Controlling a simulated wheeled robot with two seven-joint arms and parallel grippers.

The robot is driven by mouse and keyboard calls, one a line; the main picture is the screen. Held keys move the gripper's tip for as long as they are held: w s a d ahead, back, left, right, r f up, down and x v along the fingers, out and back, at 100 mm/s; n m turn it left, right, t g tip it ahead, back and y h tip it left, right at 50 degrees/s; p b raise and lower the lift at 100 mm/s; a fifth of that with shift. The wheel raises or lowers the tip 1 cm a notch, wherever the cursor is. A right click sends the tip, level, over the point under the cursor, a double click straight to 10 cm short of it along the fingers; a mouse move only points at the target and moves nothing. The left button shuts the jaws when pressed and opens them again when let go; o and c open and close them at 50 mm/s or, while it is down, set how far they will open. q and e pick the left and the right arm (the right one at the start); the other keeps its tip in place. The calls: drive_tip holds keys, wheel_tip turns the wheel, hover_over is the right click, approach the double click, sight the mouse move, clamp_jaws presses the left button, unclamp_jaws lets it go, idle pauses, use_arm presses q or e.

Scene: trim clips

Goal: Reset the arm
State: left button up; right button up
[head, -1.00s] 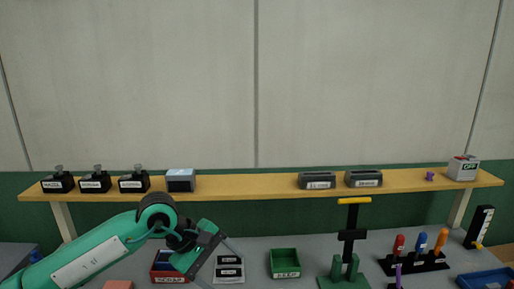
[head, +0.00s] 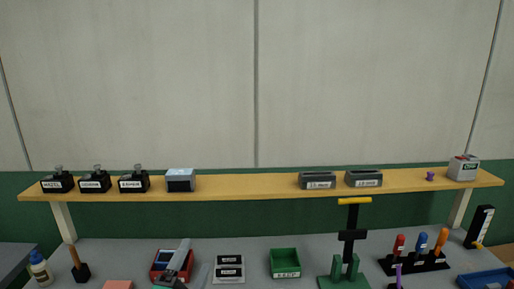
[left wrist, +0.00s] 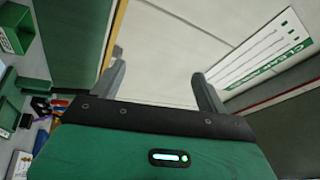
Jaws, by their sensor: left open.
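My left gripper (head: 190,264) shows at the bottom of the head view, in front of the red SCRAP bin (head: 157,266) and partly covering it. In the left wrist view its two grey fingers (left wrist: 161,78) stand apart with nothing between them. Past them are a pale wall and a white panel with green lettering (left wrist: 262,55). Most of my left arm is outside the head view. My right gripper is in neither view.
A shelf (head: 245,186) with small boxes spans the back. The bench holds a glue bottle (head: 40,268), a brush (head: 78,266), a green KEEP bin (head: 285,270), a stand with a yellow handle (head: 354,201) and a tool rack (head: 420,264).

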use_arm(q)
drive_tip(key=s+a+f+n+g+y, duration=0.2)
drive_tip(key=s+a+f+n+g, duration=0.1)
drive_tip(key=f, duration=0.5)
drive_tip(key=s+a+f+n+g+y, duration=0.2)
drive_tip(key=s+f+n+g, duration=0.3)
drive_tip(key=s+f, duration=0.3)
drive_tip(key=s+a+f+n+g+y, duration=0.1)
drive_tip(key=s+a+f+n+g, duration=0.3)
drive_tip(key=f, duration=0.4)
drive_tip(key=shift+s+a+f+n+g+y, duration=0.15)
drive_tip(key=shift+s+n+g+y, duration=0.2)
drive_tip(key=shift+s+n, duration=0.4)
drive_tip(key=s+f+n+g, duration=0.3)
drive_tip(key=s+f+g, duration=0.2)
drive_tip(key=s, duration=0.5)
wheel_tip(320, 180, down, 33)
drive_tip(key=b, duration=0.4)
drive_tip(key=s+a+f+g+b, duration=0.1)
drive_tip(key=s+f+b, duration=0.1)
drive_tip(key=s+f, duration=0.7)
drive_tip(key=s+a+f+g+b, duration=0.1)
drive_tip(key=s+a+f+b, duration=0.1)
drive_tip(key=s+f, duration=0.8)
wheel_tip(320, 180, down, 6)
drive_tip(key=shift+s+a+r+m, duration=0.1)
drive_tip(key=shift+s+a+m, duration=0.15)
drive_tip(key=shift+m, duration=0.2)
